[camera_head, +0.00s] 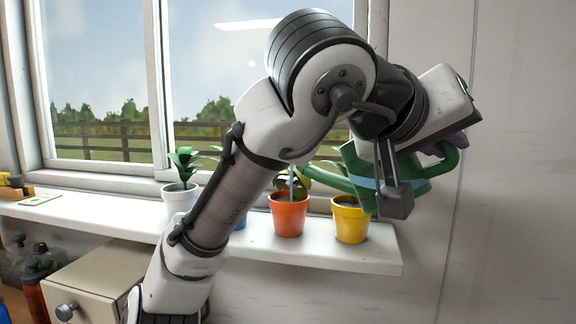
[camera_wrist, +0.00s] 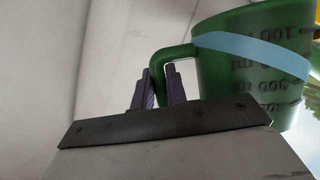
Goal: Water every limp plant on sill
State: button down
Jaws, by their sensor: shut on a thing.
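A green watering can (camera_head: 355,170) with a light blue band is tilted above the sill, its spout pointing left. My gripper (camera_head: 455,143) is shut on its handle; the purple fingers also show at the handle in the wrist view (camera_wrist: 160,82). A thin blue stream of water (camera_head: 292,182) falls into the orange pot (camera_head: 289,216), whose plant (camera_head: 278,187) has dull, brownish-green leaves. The yellow pot (camera_head: 350,222) stands right of it, its plant mostly hidden by the can. A white pot (camera_head: 178,203) holds an upright green plant (camera_head: 184,165). A blue pot (camera_head: 241,222) is mostly hidden behind my arm.
The white sill (camera_head: 340,255) ends just right of the yellow pot. A window (camera_head: 100,90) stands behind the plants. A cream drawer unit (camera_head: 100,285) and dark bottles (camera_head: 32,268) are at lower left. A card (camera_head: 40,200) lies on the sill's left end.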

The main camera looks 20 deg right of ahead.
jog(key=shift+w+a+r, duration=0.15)
jog(key=shift+w+r, duration=0.2)
jog(key=shift+r, duration=0.25)
dwell(1.0)
jog(key=s+d+f+m+t+b, duration=0.1)
jog(key=s+f+m+b, duration=0.1)
jog(key=f, duration=0.4)
jog(key=s+d+f+m+t+y+b, duration=0.1)
jog(key=s+f+m+b, duration=0.1)
jog(key=f, duration=0.5)
jog(key=s+b, duration=0.1)
jog(key=b, duration=0.1)
jog(key=shift+d+f+y+b, duration=0.15)
jog(key=shift+y+b, duration=0.15)
jog(key=shift+s+d, duration=0.1)
